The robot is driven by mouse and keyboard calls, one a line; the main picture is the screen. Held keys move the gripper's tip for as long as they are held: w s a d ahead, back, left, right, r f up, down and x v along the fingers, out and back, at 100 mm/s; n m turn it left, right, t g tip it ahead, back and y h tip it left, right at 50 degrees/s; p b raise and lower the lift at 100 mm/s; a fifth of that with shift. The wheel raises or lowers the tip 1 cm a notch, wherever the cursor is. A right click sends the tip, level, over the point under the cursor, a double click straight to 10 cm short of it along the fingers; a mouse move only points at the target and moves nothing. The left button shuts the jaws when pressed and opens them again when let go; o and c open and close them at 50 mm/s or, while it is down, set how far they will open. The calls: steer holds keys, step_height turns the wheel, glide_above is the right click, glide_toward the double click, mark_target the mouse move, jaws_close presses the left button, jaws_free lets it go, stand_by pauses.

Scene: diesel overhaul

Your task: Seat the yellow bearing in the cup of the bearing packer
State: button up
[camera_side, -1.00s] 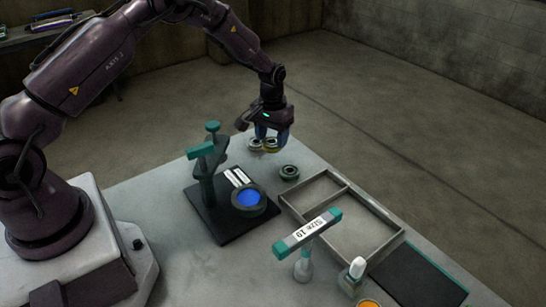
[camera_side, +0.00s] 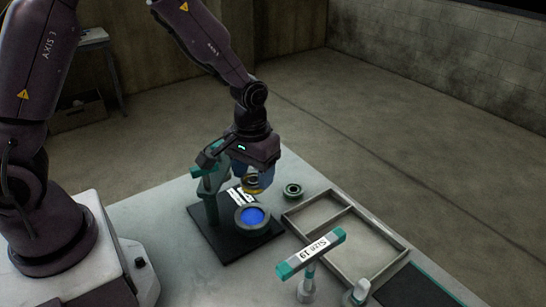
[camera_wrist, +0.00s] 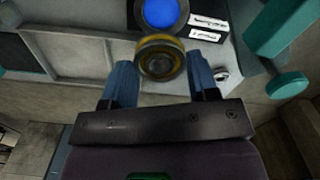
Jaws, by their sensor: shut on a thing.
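The yellow bearing (camera_side: 252,182) is between the fingers of my gripper (camera_side: 253,184), which is shut on it. In the wrist view the bearing (camera_wrist: 160,58) shows as a round ring with a yellow edge and a dark centre, between two blue fingers. In the wrist view the blue cup (camera_wrist: 160,14) lies just beyond the bearing. My gripper hides part of the packer's post.
A dark ring with a green tint (camera_side: 293,190) lies on the table right of the cup. A grey divided tray (camera_side: 391,240) lies to the right. In the wrist view the packer's teal part (camera_wrist: 287,86) is at right.

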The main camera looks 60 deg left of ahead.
steer(key=shift+s+f, duration=0.3)
steer(key=shift+s, duration=0.2)
glide_above(252, 217)
steer(key=shift+n, duration=0.3)
steer(key=shift+f, duration=3.2)
steer(key=shift+f, duration=0.3)
steer(key=shift+f, duration=0.55)
steer(key=o, duration=1.2)
steer(key=shift+o, duration=0.2)
